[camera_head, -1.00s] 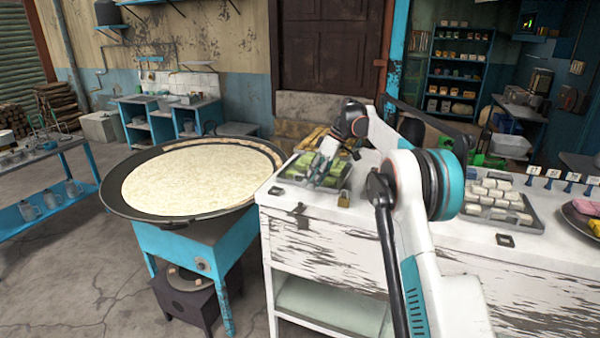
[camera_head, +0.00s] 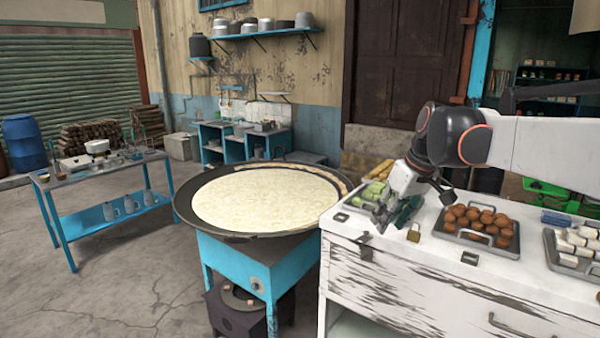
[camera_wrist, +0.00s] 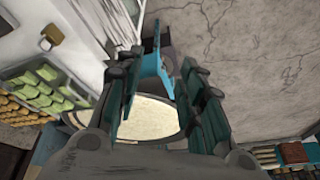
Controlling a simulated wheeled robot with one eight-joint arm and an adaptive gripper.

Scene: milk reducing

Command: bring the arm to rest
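My gripper (camera_head: 393,216) hangs in the head view over the left end of the white counter, near the tray of green pieces. In the wrist view my gripper (camera_wrist: 160,78) shows two dark green fingers spread apart, with nothing held between them. Past the fingers lie the wide pan (camera_wrist: 152,118) of pale milk and its blue stand. The arm reaches in from the right of the head view, with the forearm roughly level and the wrist bent down.
The pan of milk (camera_head: 265,199) on its blue stand is left of the counter (camera_head: 385,268). The tray of green pieces (camera_head: 350,209) and a tray of brown balls (camera_head: 480,225) sit on the counter. A blue side table (camera_head: 110,165) stands left. Floor at front left is clear.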

